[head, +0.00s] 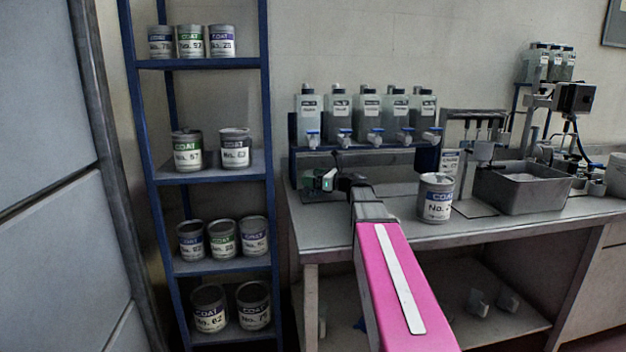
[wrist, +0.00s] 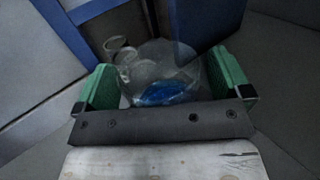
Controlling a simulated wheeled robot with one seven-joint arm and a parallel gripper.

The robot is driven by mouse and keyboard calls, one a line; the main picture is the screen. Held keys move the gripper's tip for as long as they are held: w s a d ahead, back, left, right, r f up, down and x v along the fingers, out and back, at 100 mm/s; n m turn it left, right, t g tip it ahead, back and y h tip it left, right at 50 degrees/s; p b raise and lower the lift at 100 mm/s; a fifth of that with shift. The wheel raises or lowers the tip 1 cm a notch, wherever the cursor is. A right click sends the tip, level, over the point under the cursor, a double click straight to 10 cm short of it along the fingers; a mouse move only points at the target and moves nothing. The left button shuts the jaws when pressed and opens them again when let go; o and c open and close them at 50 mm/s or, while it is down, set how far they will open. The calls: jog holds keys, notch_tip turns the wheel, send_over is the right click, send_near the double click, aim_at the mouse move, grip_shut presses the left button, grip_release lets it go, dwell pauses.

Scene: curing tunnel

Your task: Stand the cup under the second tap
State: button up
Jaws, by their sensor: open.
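A clear cup-like thing (wrist: 160,66) with a blue patch low down lies between the green fingers of my gripper (wrist: 165,82) in the wrist view. The fingers stand apart on either side of it; I cannot tell whether they touch it. In the head view my gripper (head: 328,180) is over the left part of the bench, below the bottle rack. I cannot make out the cup there. Taps with blue handles stick out under the bottles; the second from the left (head: 344,138) is just above my gripper.
The bench (head: 490,232) carries a paint can (head: 436,199) right of my arm and a metal basin (head: 530,208) further right. The bottle rack (head: 291,130) stands at the back. A blue shelf (head: 215,166) with several cans is on the left. Small pale rings (wrist: 117,45) show beside the clear thing.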

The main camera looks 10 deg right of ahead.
jog(key=v, duration=0.7)
jog(key=shift+s+d, duration=0.15)
dwell(0.9)
